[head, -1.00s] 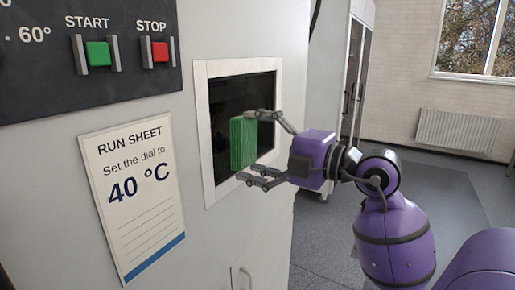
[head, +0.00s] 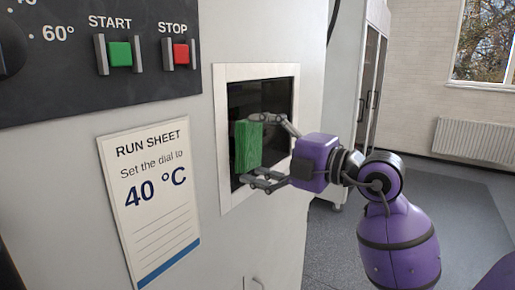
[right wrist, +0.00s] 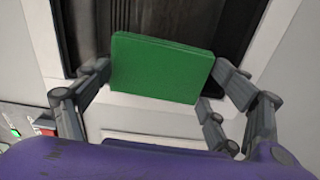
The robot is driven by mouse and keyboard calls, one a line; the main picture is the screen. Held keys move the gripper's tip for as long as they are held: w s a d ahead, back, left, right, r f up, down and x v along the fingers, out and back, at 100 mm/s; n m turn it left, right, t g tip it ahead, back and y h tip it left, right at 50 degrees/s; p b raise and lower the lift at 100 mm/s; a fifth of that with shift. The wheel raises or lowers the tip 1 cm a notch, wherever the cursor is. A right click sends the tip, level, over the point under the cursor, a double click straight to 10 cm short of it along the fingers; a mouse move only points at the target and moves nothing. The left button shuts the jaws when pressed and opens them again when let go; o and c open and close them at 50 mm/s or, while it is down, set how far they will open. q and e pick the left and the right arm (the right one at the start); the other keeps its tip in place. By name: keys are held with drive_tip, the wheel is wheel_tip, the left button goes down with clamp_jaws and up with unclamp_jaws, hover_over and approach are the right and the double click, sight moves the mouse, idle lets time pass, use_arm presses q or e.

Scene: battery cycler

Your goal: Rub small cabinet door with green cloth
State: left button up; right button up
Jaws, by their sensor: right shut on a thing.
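The green cloth (head: 248,147) is a flat, folded block held upright in my right gripper (head: 254,152). The right gripper is shut on it, with fingers at its upper and lower ends. The cloth is in front of a dark panel (head: 279,96) in a pale frame (head: 229,74) on the cabinet; I cannot tell whether it touches. In the right wrist view the cloth (right wrist: 162,68) sits between the fingers, over the dark panel and the frame's edge. I cannot tell whether this panel is the small cabinet door. My left gripper is not in view.
A run sheet (head: 150,200) is on the cabinet face, left of the frame. Above it are a green START button (head: 120,54) and a red STOP button (head: 181,53). A small handle (head: 254,283) shows at the bottom. Open floor (head: 445,195) lies to the right.

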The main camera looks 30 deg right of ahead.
drive_tip(key=shift+w, duration=0.1)
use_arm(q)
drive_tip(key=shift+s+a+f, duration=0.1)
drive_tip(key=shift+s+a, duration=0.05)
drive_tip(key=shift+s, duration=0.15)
use_arm(e)
drive_tip(key=shift+w+a, duration=0.1)
drive_tip(key=shift+w, duration=0.15)
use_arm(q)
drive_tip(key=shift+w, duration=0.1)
use_arm(e)
drive_tip(key=shift+w, duration=0.1)
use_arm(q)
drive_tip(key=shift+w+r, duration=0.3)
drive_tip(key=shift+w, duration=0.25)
use_arm(e)
drive_tip(key=shift+w+a, duration=0.25)
drive_tip(key=shift+w, duration=0.1)
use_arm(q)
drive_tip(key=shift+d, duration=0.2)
